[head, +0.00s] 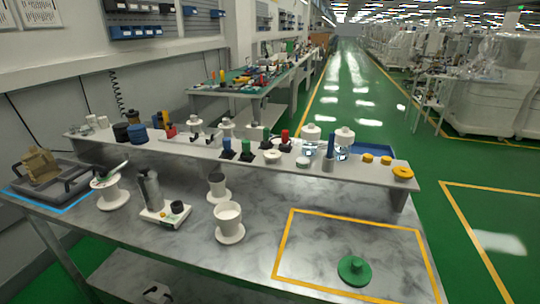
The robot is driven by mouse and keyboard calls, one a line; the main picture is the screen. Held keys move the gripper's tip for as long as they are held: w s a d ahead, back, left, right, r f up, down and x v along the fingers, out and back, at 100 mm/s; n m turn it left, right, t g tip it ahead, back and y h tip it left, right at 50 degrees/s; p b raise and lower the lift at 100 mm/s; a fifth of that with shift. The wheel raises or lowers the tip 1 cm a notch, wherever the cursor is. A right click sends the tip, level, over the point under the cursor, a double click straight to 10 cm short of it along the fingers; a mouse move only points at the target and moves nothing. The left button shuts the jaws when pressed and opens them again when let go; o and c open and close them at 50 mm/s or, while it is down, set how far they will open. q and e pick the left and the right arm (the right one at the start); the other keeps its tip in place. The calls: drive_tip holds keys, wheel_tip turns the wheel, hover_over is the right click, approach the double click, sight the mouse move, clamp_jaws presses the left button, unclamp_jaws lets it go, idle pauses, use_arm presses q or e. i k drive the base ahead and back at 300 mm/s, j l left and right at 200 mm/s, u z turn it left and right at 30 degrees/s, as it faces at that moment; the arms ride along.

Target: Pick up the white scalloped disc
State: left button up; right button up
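Two small pale discs lie on the raised shelf of the workbench, near its middle. One is a white disc (272,156) with a rounded edge, just right of the green-topped black piece. The other is a greyish-white disc (303,162) further right, left of a grey cylinder with a blue top. Both are too small to tell for certain which has the scalloped rim. Neither of my grippers shows in the head view.
The shelf (240,158) also holds bottles, coloured knobs and yellow rings (403,173). Below stand white cups (229,222) on round bases and a grey tray (47,184) at left. A green disc (354,270) lies inside a yellow-taped rectangle. The bench's front middle is clear.

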sight(270, 154)
drive_tip(key=i+j+z, duration=0.1)
drive_tip(key=z, duration=0.35)
drive_tip(key=i+j+z, duration=0.2)
drive_tip(key=z, duration=0.3)
